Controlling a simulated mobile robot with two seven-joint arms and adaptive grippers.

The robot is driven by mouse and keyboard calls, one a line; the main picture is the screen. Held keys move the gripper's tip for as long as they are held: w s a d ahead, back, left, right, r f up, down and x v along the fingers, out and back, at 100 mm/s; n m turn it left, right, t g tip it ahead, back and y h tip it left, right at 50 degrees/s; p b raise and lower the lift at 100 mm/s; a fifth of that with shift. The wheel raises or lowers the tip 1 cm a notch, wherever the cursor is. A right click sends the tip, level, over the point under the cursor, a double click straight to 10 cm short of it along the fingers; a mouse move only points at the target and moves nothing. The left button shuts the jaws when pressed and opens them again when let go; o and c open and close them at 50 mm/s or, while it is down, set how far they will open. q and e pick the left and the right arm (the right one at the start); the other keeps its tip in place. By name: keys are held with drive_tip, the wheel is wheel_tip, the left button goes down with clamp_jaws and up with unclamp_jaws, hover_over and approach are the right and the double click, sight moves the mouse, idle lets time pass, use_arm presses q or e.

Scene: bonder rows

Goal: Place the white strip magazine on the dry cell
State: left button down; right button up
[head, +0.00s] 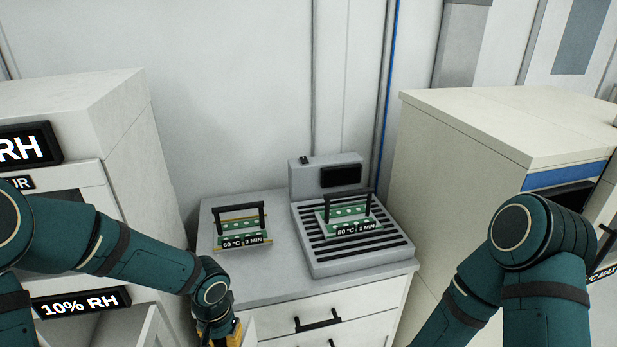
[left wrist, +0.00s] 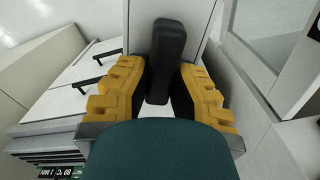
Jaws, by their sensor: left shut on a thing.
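My left gripper (head: 228,335) is low beside the left cabinet, partly cut off by the frame edge. In the left wrist view its yellow fingers (left wrist: 162,90) are shut on a black handle (left wrist: 167,45) in front of a pale panel (left wrist: 146,25). Two strip magazines with black handles show: one (head: 240,232) on the counter, tagged 60 °C 3 MIN, and one (head: 345,217) on the slatted plate, tagged 80 °C 1 MIN. A cell labelled 10% RH (head: 80,303) shows an open pale space below. My right gripper is out of view.
The slatted grey unit (head: 405,254) stands on the grey counter (head: 225,271) above white drawers (head: 345,302). The left cabinet (head: 130,140) and a cream cabinet (head: 480,130) flank it. My right arm bends in front of the cream cabinet.

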use_arm(q)
drive_tip(key=shift+w+d+f+n+b, duration=0.15)
drive_tip(key=shift+f+n+b, duration=0.15)
drive_tip(key=shift+f+n, duration=0.6)
drive_tip(key=shift+d, duration=0.1)
idle(0.6)
